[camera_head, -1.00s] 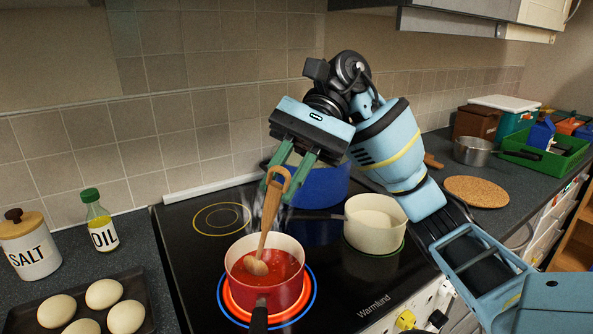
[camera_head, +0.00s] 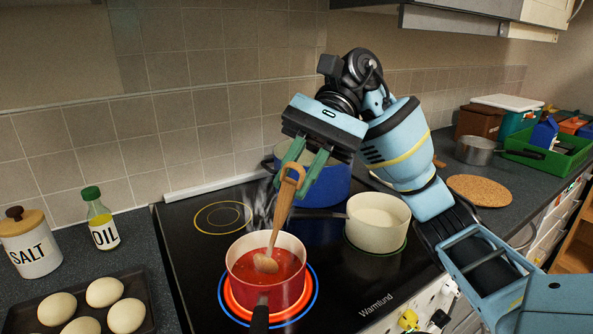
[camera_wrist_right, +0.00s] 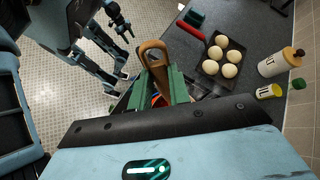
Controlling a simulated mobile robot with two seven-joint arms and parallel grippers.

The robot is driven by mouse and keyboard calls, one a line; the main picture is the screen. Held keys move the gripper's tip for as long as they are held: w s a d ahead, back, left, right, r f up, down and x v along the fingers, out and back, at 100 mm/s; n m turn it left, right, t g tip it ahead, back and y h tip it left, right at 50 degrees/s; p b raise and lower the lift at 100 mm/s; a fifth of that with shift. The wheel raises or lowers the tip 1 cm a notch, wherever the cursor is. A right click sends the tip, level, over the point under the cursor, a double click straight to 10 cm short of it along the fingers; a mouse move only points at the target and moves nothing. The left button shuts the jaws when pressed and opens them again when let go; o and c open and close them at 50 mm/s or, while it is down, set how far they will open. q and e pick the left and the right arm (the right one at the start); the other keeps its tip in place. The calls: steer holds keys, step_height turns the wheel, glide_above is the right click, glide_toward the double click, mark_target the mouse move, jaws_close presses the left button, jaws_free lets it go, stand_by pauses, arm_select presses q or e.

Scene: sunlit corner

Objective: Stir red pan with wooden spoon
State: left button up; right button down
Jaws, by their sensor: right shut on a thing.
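The red pan (camera_head: 284,290) stands on a glowing red burner at the front of the hob, with red sauce inside and its dark handle toward me. My right gripper (camera_head: 299,178) is shut on the wooden spoon (camera_head: 281,212) near its looped top end. The spoon slants down to the left, and its bowl rests in the sauce near the middle of the pan. In the right wrist view the spoon's looped handle (camera_wrist_right: 154,58) stands up between the green fingers (camera_wrist_right: 161,88).
A blue pot (camera_head: 327,186) stands behind the gripper and a cream pan (camera_head: 377,222) to the right on the hob. A cork mat (camera_head: 479,190) lies right.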

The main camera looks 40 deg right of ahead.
arm_select(q)
steer(key=shift+r, duration=0.1)
arm_select(e)
steer(key=shift+r, duration=0.1)
arm_select(q)
steer(key=w+r+t+p, duration=0.1)
steer(key=w+r+p, duration=0.2)
steer(key=r+p, duration=0.1)
steer(key=shift+w+r, duration=0.3)
steer(key=shift+r, duration=0.4)
arm_select(e)
steer(key=s+r, duration=0.3)
steer(key=r, duration=0.4)
steer(key=shift+a+r, duration=0.2)
steer(key=shift+a, duration=0.15)
arm_select(q)
steer(key=shift+t, duration=0.5)
steer(key=w+r+p, duration=0.2)
steer(key=r, duration=0.1)
steer(key=w+r+p, duration=0.1)
steer(key=shift+r, duration=0.25)
arm_select(e)
step_height(320, 180, up, 5)
steer(key=shift+f, duration=0.1)
arm_select(q)
steer(key=shift+s+f, duration=0.1)
steer(key=shift+f, duration=0.05)
